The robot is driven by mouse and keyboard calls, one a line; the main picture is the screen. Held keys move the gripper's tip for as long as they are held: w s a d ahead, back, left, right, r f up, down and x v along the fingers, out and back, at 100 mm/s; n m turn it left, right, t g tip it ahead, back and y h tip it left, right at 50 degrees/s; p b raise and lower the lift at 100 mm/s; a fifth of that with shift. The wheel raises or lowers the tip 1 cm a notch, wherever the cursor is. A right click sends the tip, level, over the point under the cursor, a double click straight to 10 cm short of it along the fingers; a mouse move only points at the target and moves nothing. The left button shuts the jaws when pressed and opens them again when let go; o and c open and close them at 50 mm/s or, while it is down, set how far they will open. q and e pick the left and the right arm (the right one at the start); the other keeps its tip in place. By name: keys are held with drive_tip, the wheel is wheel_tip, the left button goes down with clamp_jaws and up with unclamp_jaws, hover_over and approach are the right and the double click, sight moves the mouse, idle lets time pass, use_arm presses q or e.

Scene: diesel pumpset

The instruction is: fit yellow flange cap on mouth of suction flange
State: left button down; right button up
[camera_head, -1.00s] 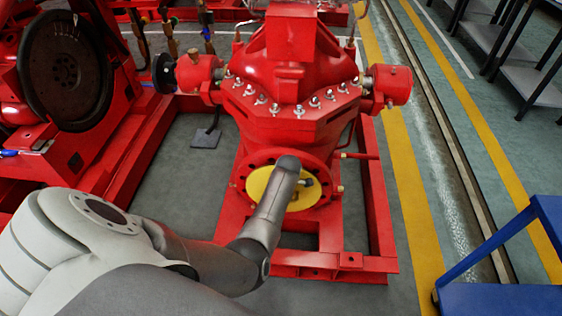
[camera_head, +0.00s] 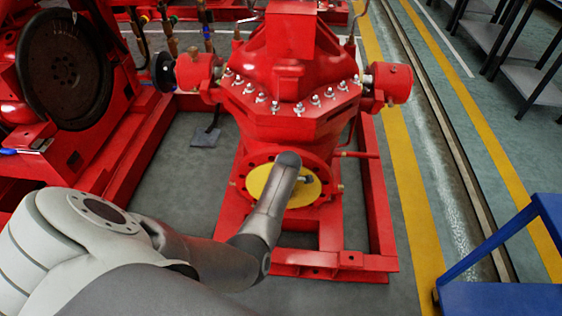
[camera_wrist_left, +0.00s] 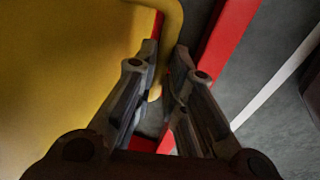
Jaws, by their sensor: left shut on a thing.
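The yellow flange cap (camera_head: 258,180) is a round disc that appears in front of the mouth of the red suction flange (camera_head: 240,170), low on the pump. It lies roughly centred inside the flange's bolt ring. I cannot tell whether it touches the flange face. My left arm covers its middle. In the left wrist view the cap (camera_wrist_left: 60,70) fills the left side, and its bent yellow handle (camera_wrist_left: 172,25) runs down between the fingers. My left gripper (camera_wrist_left: 165,62) is shut on this handle. In the head view my left gripper (camera_head: 305,180) is mostly hidden behind the wrist. My right gripper is not in view.
The red pump casing (camera_head: 290,90) with its bolts rises above the flange. The red base frame (camera_head: 335,262) runs below and to the right. A blue stand (camera_head: 500,298) is at lower right. A dark flywheel (camera_head: 65,70) is at upper left.

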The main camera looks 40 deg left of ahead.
use_arm(q)
drive_tip(key=shift+w+a+r, duration=0.2)
drive_tip(key=shift+w+r, duration=0.05)
drive_tip(key=shift+w, duration=0.1)
drive_tip(key=c, duration=1.7)
unclamp_jaws()
drive_tip(key=shift+o, duration=1.3)
drive_tip(key=shift+s+f, duration=0.1)
drive_tip(key=shift+o, duration=0.3)
drive_tip(key=shift+d, duration=0.1)
drive_tip(key=o, duration=0.4)
drive_tip(key=shift+o, duration=0.2)
